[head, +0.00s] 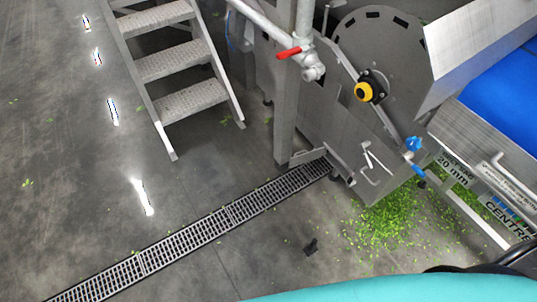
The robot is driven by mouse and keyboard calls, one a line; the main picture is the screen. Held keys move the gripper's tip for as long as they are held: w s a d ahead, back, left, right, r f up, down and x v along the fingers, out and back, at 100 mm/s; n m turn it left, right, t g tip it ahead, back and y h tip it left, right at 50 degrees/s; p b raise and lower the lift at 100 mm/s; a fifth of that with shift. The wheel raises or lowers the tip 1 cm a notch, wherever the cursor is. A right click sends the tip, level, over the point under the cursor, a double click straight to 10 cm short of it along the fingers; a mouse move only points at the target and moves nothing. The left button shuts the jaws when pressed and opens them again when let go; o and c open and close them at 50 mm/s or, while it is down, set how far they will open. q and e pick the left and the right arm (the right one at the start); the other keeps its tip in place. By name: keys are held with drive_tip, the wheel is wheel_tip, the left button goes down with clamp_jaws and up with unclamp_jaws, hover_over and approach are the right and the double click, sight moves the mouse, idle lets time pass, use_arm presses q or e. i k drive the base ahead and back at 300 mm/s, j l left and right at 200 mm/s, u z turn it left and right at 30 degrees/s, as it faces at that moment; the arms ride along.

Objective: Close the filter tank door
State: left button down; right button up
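A grey metal panel (336,128) with a bent handle (374,163) is on the lower front of the machine, below the round drum plate. It may be the filter tank door, but I cannot tell for sure or judge whether it stands open. A heap of green leaf scraps (385,222) lies on the floor beside and below it. Neither of my grippers is in view.
Metal steps (172,62) stand at the upper left. A red-handled valve (290,53) is on a pipe by the post. A blue belt (505,95) is at the right.

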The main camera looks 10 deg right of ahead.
sight(310, 156)
drive_tip(key=i+j+u, duration=0.25)
drive_tip(key=u, duration=0.2)
drive_tip(key=i+j+u, duration=0.15)
drive_tip(key=u, duration=0.25)
drive_tip(key=i+u, duration=0.45)
drive_tip(key=i, duration=2.4)
drive_tip(key=i+z, duration=0.3)
drive_tip(key=i, duration=0.2)
drive_tip(key=i+j+z, duration=0.65)
drive_tip(key=i, duration=0.25)
drive_tip(key=l+z, duration=0.1)
drive_tip(key=z, duration=3.6)
drive_tip(key=i+l+u, duration=0.2)
drive_tip(key=i+l, duration=0.7)
drive_tip(key=l, duration=0.15)
